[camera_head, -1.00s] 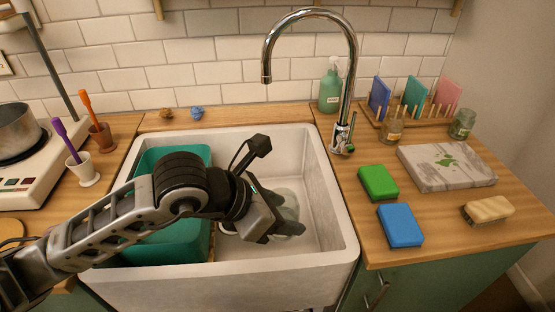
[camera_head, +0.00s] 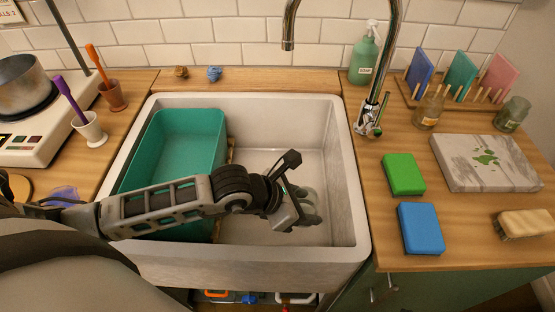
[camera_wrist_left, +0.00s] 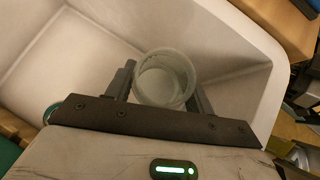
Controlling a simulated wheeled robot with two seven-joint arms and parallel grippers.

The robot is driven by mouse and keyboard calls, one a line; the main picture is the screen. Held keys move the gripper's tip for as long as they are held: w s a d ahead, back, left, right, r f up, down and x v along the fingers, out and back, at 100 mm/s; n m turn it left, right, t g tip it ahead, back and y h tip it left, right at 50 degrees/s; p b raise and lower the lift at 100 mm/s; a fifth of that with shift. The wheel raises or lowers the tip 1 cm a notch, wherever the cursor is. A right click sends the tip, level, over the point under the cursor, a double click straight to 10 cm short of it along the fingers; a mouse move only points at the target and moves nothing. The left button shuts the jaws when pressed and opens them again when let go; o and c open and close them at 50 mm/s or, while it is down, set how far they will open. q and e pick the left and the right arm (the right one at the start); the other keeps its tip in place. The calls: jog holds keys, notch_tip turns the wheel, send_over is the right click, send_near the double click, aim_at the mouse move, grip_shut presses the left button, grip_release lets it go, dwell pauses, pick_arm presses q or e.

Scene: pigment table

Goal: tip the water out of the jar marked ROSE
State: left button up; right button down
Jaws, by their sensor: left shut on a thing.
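My left gripper (camera_head: 306,207) is shut on a clear glass jar (camera_wrist_left: 165,75) inside the white sink (camera_head: 285,262). In the left wrist view the jar sits between the two fingers, with its round mouth facing the camera. Pale, cloudy contents or the jar's bottom show inside; I cannot tell which. In the head view the jar (camera_head: 308,193) is partly hidden by the gripper, over the right part of the basin. No ROSE marking is readable, and its exact tilt is unclear. My right gripper is not in view.
A teal tub (camera_head: 178,130) fills the sink's left side. The faucet (camera_head: 372,90) rises behind the right rim. On the right counter are an amber jar (camera_head: 428,112), a greenish jar (camera_head: 511,114), a green sponge (camera_head: 404,174) and a blue sponge (camera_head: 420,228). The basin's back right is clear.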

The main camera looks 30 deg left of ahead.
pick_arm(q)
jog(key=shift+w+a+r, duration=0.1)
jog(key=shift+w+a, duration=0.05)
jog(key=shift+w+a+r+n+g+h, duration=0.2)
jog(key=shift+w+a+n+g+h, duration=0.15)
jog(key=shift+h, duration=0.25)
jog(key=shift+w+a+r+n+g+h, duration=0.15)
jog(key=shift+a+r+n+g+h, duration=0.1)
jog(key=shift+a+n+h, duration=0.25)
jog(key=shift+w+a+r+n+g+h, duration=0.35)
jog(key=shift+r+n+h, duration=0.3)
jog(key=shift+h, duration=0.5)
jog(key=shift+w+a+r+n+g+h, duration=0.25)
jog(key=shift+a+r+n+g+h, duration=0.2)
jog(key=shift+n+h, duration=0.55)
jog(key=shift+w+a+r+n+g+h, duration=0.3)
jog(key=shift+a+r+n+h, duration=0.2)
jog(key=shift+h, duration=0.85)
jog(key=shift+r+n+h, duration=0.25)
jog(key=shift+n+h, duration=0.15)
jog(key=shift+h, duration=0.1)
jog(key=r, duration=0.1)
jog(key=n+h, duration=0.1)
jog(key=a+r, duration=0.1)
jog(key=shift+w+r+n+h, duration=0.3)
jog(key=shift+w+r, duration=0.05)
jog(key=shift+w, duration=0.05)
